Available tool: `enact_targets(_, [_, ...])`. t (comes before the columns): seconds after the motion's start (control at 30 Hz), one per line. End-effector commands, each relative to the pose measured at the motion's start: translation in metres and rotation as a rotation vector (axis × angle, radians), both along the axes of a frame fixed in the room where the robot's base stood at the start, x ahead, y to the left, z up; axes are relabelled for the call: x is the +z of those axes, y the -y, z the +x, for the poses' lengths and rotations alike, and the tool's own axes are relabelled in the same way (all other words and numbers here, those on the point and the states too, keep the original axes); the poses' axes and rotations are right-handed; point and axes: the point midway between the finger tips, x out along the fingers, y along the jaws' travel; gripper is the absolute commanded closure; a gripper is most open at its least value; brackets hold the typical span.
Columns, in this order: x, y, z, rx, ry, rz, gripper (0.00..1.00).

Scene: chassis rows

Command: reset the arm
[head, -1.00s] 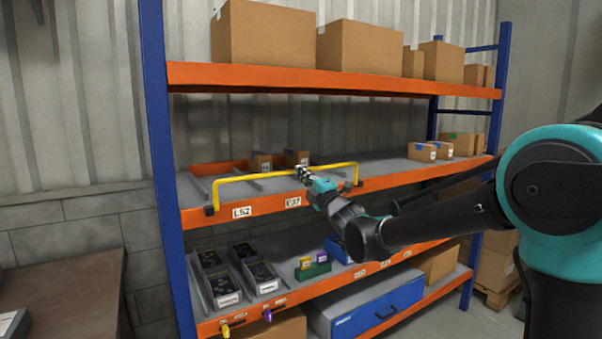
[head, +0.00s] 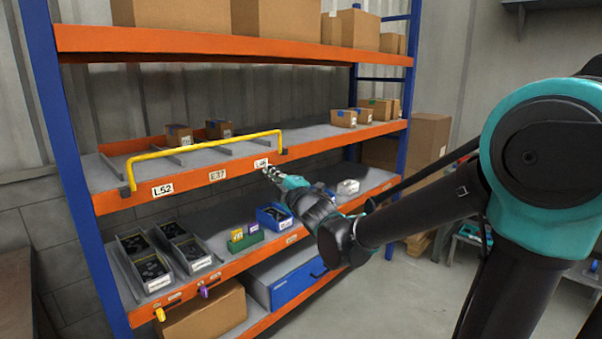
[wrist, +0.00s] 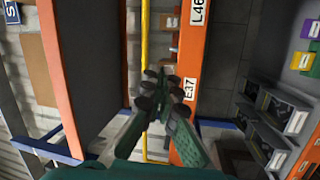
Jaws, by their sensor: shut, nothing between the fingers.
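My gripper (head: 269,171) shows in the head view in front of the middle orange shelf beam (head: 205,178), just below the L46 label. It is shut and empty. In the wrist view my gripper (wrist: 160,90) points toward the shelf, its fingers overlapping the view of the E37 label (wrist: 189,88) and lying beside the yellow bar (wrist: 145,45). I cannot tell how near the fingertips are to the beam. The yellow bar also shows in the head view (head: 205,145), along the front of the middle shelf.
Below are black-part trays (head: 148,262), a green holder (head: 246,242) with yellow and purple items, and a blue bin (head: 273,217). Small cartons (head: 343,118) stand on the middle shelf, large boxes (head: 283,20) above. A blue upright (head: 400,110) bounds the rack's right side. Open floor (head: 405,300) lies at right.

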Motion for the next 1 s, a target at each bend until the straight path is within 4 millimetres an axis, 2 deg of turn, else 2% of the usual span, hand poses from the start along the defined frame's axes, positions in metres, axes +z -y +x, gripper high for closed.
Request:
enact_targets(0.03, [-0.014,0.027,0.008,-0.056,-0.076,0.021,1.0])
enact_targets(0.23, [-0.078,0.121,0.019,-0.271,-0.394,0.137,1.0])
enact_targets(0.37, [-0.123,0.179,0.008,-0.413,-0.593,0.232,1.0])
enact_targets(0.47, [-0.158,0.22,-0.009,-0.525,-0.745,0.315,1.0])
enact_targets(0.57, [-0.194,0.256,-0.034,-0.638,-0.895,0.404,1.0])
enact_targets(0.7, [-0.242,0.299,-0.081,-0.799,-1.101,0.539,1.0])
enact_targets(0.83, [-0.283,0.326,-0.134,-0.947,-1.286,0.672,1.0])
enact_targets(1.0, [-0.32,0.341,-0.195,-1.101,-1.478,0.809,1.0])
